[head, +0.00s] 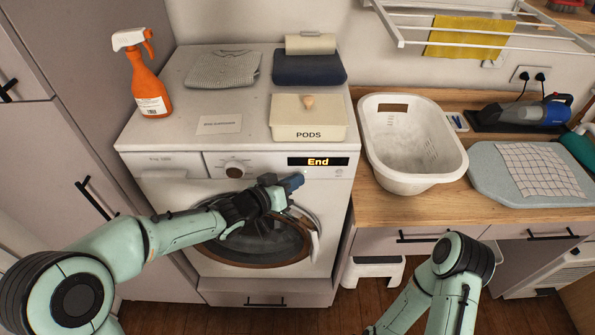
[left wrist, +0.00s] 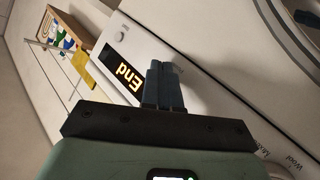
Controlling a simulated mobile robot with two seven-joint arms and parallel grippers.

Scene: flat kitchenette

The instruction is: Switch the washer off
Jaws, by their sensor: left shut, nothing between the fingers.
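The white washer (head: 190,195) stands in front of me, its display (head: 318,161) lit with "End". The dial (head: 235,169) sits left of the display. My left gripper (head: 294,181) is shut and empty, its blue fingertips just below the display's left part, in front of the panel's lower edge. Whether they touch the washer I cannot tell. In the left wrist view the shut fingers (left wrist: 163,70) stand beside the lit display (left wrist: 128,82), and a small round button (left wrist: 124,32) shows on the panel beyond it. My right arm is at lower right, its gripper out of view.
On the washer stand an orange spray bottle (head: 148,85), folded cloths (head: 222,69) and a PODS box (head: 308,125). A white basket (head: 400,175) and an ironing board (head: 490,180) are on the counter to the right. The round door (head: 285,250) is behind my left arm.

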